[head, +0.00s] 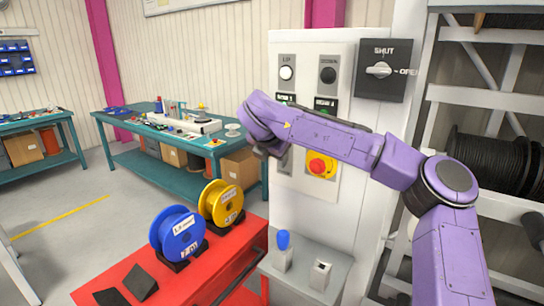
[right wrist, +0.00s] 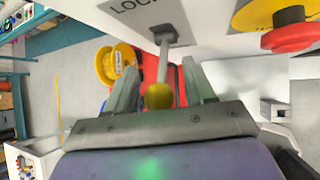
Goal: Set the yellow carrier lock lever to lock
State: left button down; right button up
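The lever with a yellow ball knob (right wrist: 158,95) shows in the right wrist view, its grey shaft running up to a slotted plate (right wrist: 163,35) on a white panel beside partly cut-off lettering "LOC". In the head view this lever is hidden behind my purple right arm. My right gripper (right wrist: 163,85) has its two fingers apart, one on each side of the knob, with visible gaps. In the head view the right gripper (head: 264,148) is small and partly covered by its own wrist, in front of the panel. My left gripper is not in view.
A red emergency button (head: 317,166) on yellow sits close beside the arm. Below stand a blue-knobbed lever (head: 283,241) and a grey post (head: 320,273). Blue (head: 178,233) and yellow (head: 224,203) reels stand on a red table (head: 215,275). A rotary switch (head: 380,70) is above.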

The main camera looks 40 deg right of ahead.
jog(key=shift+s+a+r, duration=0.1)
jog(key=shift+a+r, duration=0.15)
jog(key=b+v, duration=0.2)
jog(key=v, duration=0.7)
jog(key=shift+s+a+r, duration=0.15)
jog(key=shift+s+r, duration=0.05)
jog(key=shift+r, duration=0.1)
